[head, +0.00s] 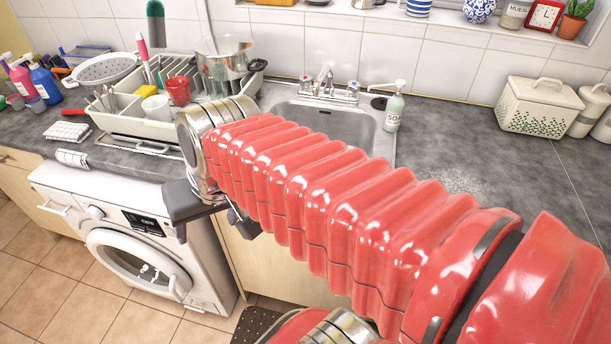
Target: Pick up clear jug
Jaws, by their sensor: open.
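I cannot make out a clear jug in the head view. My red ribbed arm crosses the middle and hides part of the sink (378,132) and the counter before it.
A dish rack (128,124) with a red mug (178,91) and a shiny pot (224,62) stands left of the sink. A soap bottle (394,110) stands at the sink's right. The counter (450,130) further right is largely clear.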

